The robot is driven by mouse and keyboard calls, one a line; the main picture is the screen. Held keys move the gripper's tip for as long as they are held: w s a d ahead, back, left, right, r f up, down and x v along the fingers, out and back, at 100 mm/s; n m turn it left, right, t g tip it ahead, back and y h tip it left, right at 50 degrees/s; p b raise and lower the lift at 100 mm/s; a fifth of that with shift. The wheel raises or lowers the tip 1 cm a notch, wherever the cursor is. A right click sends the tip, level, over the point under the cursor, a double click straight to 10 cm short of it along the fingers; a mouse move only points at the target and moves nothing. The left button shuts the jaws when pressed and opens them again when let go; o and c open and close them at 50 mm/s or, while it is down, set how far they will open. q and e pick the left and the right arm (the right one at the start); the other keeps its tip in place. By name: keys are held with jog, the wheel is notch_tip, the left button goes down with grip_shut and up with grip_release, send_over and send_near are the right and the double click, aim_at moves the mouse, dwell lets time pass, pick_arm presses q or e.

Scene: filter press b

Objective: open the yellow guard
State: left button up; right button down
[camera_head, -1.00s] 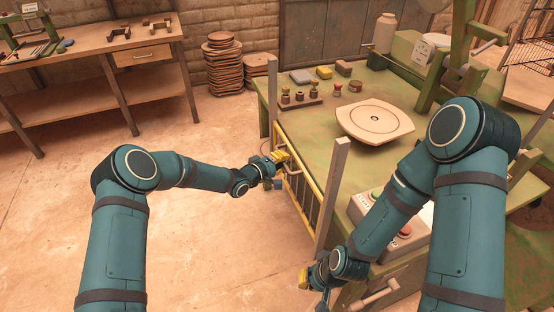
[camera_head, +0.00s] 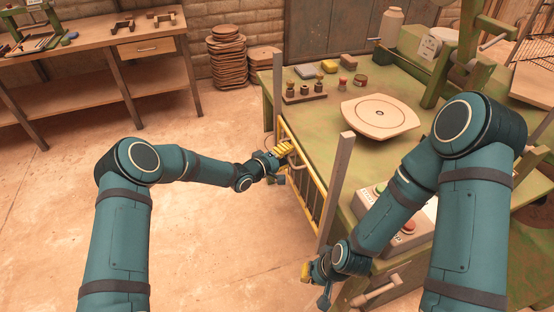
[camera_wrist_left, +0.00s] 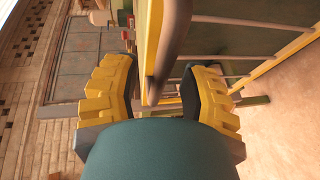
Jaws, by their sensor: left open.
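The yellow guard (camera_head: 313,201) is a barred frame at the left side of the green press table, between two grey posts. It stands upright and looks closed. My left gripper (camera_head: 284,150) is at the guard's upper edge, beside its handle (camera_head: 297,160). In the left wrist view, the brownish handle bar (camera_wrist_left: 172,45) reaches between the yellow fingers of my left gripper (camera_wrist_left: 160,95), which are apart, with gaps on both sides. My right gripper (camera_head: 312,272) is low, near the table's front left corner, away from the guard; its finger opening is too small to tell.
The green table (camera_head: 300,122) bears a pale square plate (camera_head: 380,113), small parts and a button box (camera_head: 402,222). The grey post (camera_head: 336,190) stands close to my right forearm. A wooden bench (camera_head: 90,50) is at the back left. The floor left of the guard is clear.

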pick_arm(q)
jog(key=v, duration=1.1)
jog(key=shift+s+a, duration=0.2)
jog(key=s+a+f+m+g+y, duration=0.2)
jog(key=s+f+g, duration=0.1)
jog(key=s, duration=0.6)
jog(key=s+a+f+m+g+y, duration=0.2)
jog(key=s+f, duration=0.3)
jog(key=s, duration=0.5)
jog(key=s+a+f+m+g+y, duration=0.1)
jog(key=s+a+f+g+y, duration=0.1)
jog(key=s, duration=0.7)
notch_tip(320, 180, down, 2)
jog(key=shift+s+f+m+g+y, duration=0.1)
jog(key=shift+s+m+g+y, duration=0.3)
jog(key=shift+g+y, duration=0.55)
